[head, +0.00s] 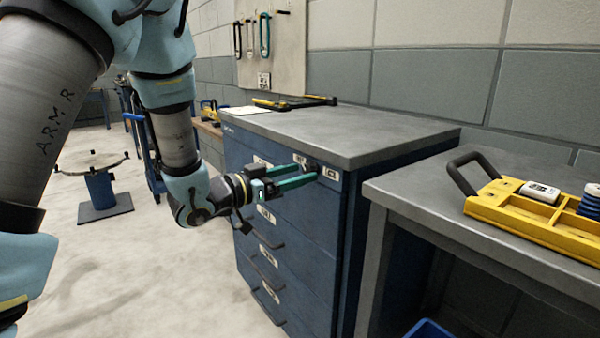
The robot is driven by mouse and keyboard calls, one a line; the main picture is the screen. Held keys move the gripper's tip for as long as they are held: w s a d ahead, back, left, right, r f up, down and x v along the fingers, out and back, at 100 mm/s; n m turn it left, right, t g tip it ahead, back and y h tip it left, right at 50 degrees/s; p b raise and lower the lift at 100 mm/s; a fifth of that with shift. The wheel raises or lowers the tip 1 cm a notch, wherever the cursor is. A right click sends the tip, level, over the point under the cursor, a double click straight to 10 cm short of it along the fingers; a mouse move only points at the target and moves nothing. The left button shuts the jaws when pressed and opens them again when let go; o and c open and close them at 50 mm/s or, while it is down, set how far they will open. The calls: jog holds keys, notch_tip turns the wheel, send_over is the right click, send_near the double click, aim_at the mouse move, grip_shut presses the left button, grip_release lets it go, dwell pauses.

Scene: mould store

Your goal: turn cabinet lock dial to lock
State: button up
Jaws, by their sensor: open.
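The blue drawer cabinet (285,215) with a grey top stands in the middle of the head view, its front facing left. The small dark lock dial (311,166) sits high on the front, near the right corner, with white labels on both sides of it. My gripper (309,176) reaches in from the left with its two green fingers apart. The fingertips are at or very close to the dial, partly covering it. I cannot tell whether they touch it or which way the dial points.
A grey workbench (425,195) stands close to the right, bearing a yellow tray (540,222) with a black handle. A yellow and black frame (295,103) lies on the cabinet top. A round stand (100,185) is at the left. The floor before the cabinet is clear.

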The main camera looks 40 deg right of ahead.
jog(key=shift+d, duration=0.55)
grip_shut()
